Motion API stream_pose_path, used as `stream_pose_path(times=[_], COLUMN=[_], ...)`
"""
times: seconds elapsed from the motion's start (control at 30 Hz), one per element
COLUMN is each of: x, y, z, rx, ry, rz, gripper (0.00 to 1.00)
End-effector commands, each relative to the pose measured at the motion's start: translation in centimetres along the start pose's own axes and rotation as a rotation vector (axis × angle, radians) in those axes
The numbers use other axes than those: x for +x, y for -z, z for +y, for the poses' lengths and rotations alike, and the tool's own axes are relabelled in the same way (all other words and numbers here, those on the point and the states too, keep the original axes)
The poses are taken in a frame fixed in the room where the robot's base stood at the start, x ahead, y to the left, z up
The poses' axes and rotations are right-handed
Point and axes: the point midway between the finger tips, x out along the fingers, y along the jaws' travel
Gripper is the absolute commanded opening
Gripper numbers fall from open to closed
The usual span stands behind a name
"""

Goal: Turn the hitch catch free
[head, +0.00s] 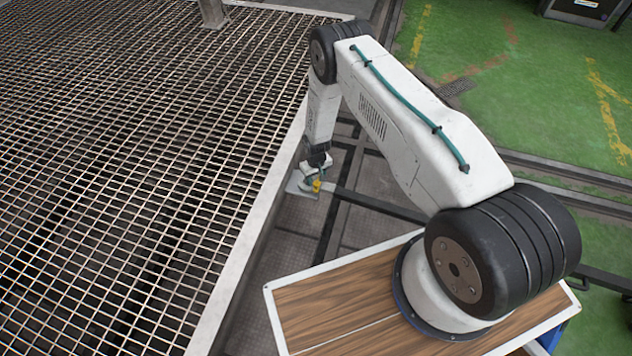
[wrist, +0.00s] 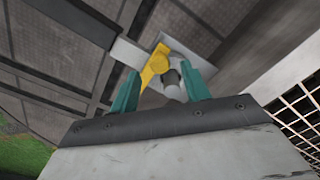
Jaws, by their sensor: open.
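My gripper (wrist: 160,84) has two teal fingers spread apart, one on each side of the catch. I cannot tell whether either finger touches it. In the head view my gripper (head: 313,176) is small and partly hides the hitch.
A large raised metal grating (head: 130,130) with a pale edge fills the left of the head view, close beside my arm. Dark rails (head: 345,190) run along the floor by the hitch. Green floor (head: 540,100) lies open at the right.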

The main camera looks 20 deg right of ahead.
Motion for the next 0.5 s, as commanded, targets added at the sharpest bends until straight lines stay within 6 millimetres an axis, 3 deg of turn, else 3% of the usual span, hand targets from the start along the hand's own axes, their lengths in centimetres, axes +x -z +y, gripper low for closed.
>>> stream_pose_path(times=[0.2,0.5], x=[2.5,2.8], y=[0.0,0.0], z=[0.0,0.0], rx=[0.0,0.0], ry=[0.0,0.0], rz=[0.0,0.0], gripper=[0.47,0.47])
